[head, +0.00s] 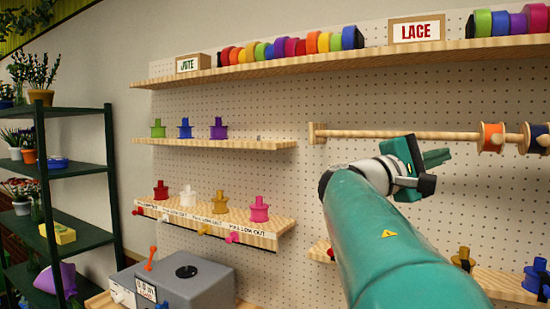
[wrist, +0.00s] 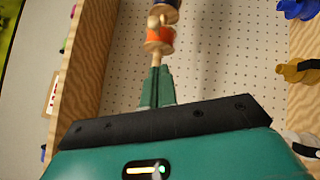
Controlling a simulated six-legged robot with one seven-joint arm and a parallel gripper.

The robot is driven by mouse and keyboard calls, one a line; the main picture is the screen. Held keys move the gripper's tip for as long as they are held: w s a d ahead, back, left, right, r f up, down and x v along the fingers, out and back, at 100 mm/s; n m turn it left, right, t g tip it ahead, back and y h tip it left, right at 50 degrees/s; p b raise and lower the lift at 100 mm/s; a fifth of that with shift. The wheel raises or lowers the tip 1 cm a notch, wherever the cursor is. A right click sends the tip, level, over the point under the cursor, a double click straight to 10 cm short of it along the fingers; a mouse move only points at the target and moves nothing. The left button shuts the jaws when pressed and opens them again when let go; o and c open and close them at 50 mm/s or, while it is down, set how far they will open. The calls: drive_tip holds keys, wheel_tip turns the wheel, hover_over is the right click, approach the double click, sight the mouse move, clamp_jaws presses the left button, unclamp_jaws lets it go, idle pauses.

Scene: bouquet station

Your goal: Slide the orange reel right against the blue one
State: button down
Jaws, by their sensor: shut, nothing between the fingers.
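The orange reel (head: 491,137) hangs on a horizontal wooden rod (head: 400,133) in front of the pegboard. The blue reel (head: 536,138) is on the same rod to its right, at the picture's edge, with a small gap between them. My gripper (head: 438,158) is shut and empty, just below the rod and left of the orange reel. In the wrist view the closed fingers (wrist: 157,84) point along the rod towards the orange reel (wrist: 159,41). The blue reel (wrist: 165,13) is beyond it, partly cut off. The fingertips look apart from the orange reel.
A shelf (head: 330,61) with ribbon rolls and a LACE sign (head: 416,31) runs above the rod. A lower shelf (head: 510,287) carries more spools. Small shelves with coloured spools and a grey machine (head: 185,278) are at left. The pegboard around the rod is bare.

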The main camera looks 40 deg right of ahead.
sight(499, 147)
drive_tip(key=s+d+r, duration=0.2)
drive_tip(key=s+d, duration=0.3)
drive_tip(key=shift+d, duration=0.35)
drive_tip(key=shift+r, duration=0.1)
drive_tip(key=s, duration=0.1)
drive_tip(key=s+d, duration=0.1)
drive_tip(key=s, duration=0.1)
drive_tip(key=shift+s+d, duration=0.25)
drive_tip(key=shift+s, duration=0.15)
drive_tip(key=shift+w, duration=0.1)
